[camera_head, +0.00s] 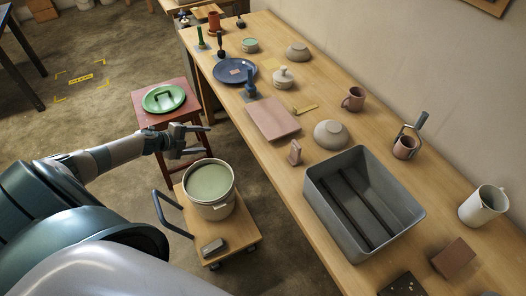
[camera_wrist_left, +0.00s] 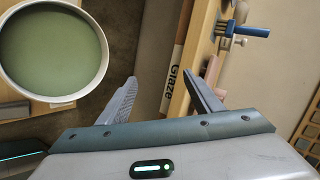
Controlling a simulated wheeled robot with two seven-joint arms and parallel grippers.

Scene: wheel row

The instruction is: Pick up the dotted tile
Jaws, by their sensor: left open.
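A dark tile with a few small pale dots (camera_head: 403,285) lies on the long wooden table (camera_head: 345,262) at the bottom edge of the head view, partly cut off. It is in front of the grey bin. My left gripper (camera_head: 207,140) is open and empty, over the gap between the red stool and the bucket trolley, far from the dotted tile. Its two fingers also show in the left wrist view (camera_wrist_left: 160,78), with nothing between them. The dotted tile is not seen in the left wrist view. My right gripper is not in view.
A grey bin (camera_head: 317,190) and a plain brown tile (camera_head: 453,257) are near the dotted tile. A white pitcher (camera_head: 484,206) stands behind. A bucket of green glaze (camera_head: 209,190) stands on a wooden trolley (camera_head: 240,232).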

